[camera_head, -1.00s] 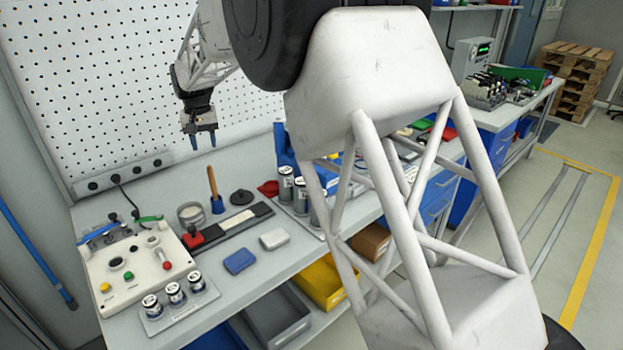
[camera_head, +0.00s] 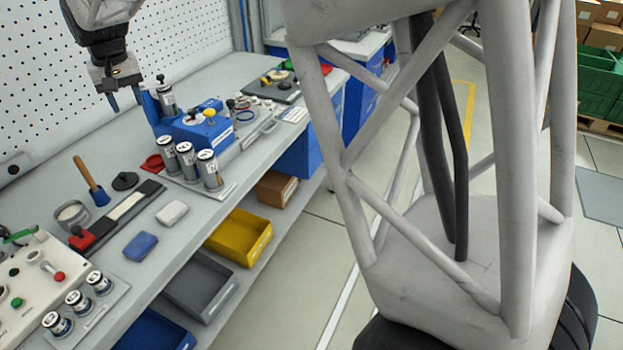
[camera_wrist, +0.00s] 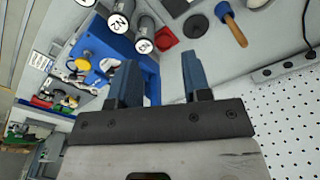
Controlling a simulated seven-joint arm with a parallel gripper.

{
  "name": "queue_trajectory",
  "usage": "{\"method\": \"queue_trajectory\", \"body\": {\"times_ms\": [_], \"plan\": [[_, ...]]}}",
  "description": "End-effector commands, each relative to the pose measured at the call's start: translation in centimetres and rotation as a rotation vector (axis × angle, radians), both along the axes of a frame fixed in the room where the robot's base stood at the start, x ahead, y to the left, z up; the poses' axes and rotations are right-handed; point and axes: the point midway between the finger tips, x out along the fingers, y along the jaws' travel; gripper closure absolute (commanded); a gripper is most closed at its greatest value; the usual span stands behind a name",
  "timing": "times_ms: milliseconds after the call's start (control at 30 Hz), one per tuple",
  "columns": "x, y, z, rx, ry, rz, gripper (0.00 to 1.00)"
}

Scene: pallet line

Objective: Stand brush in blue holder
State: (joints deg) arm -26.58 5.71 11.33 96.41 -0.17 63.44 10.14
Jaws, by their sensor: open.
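The brush (camera_head: 84,171) shows as a wooden handle rising from the small blue holder (camera_head: 100,197) on the workbench, leaning a little in the picture; its lower end is hidden inside. The handle also shows in the wrist view (camera_wrist: 237,33), with the blue holder (camera_wrist: 223,11) at its base. My gripper (camera_head: 125,98) is open and empty, up in the air above the back of the bench, to the right of the brush and apart from it. Its two blue fingers (camera_wrist: 160,66) stand apart in the wrist view with nothing between them.
A round tin (camera_head: 72,214), a black disc (camera_head: 125,181) and a red-ended black strip (camera_head: 122,208) lie near the holder. Several labelled canisters (camera_head: 187,160) and a blue box (camera_head: 203,128) stand to the right. A pegboard (camera_head: 40,80) backs the bench.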

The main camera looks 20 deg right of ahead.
Motion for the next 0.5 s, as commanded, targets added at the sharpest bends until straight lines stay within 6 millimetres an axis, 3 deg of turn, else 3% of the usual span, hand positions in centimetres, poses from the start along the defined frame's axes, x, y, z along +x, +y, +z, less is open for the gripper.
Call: {"method": "queue_trajectory", "body": {"times_ms": [33,200,500], "plan": [[-1.0,-1.7,1.0,0.005,-0.012,-0.011,0.56],[-4.0,-7.0,2.4,0.011,-0.031,-0.042,0.56],[-10.3,-15.3,3.5,0.018,-0.06,-0.097,0.56]]}}
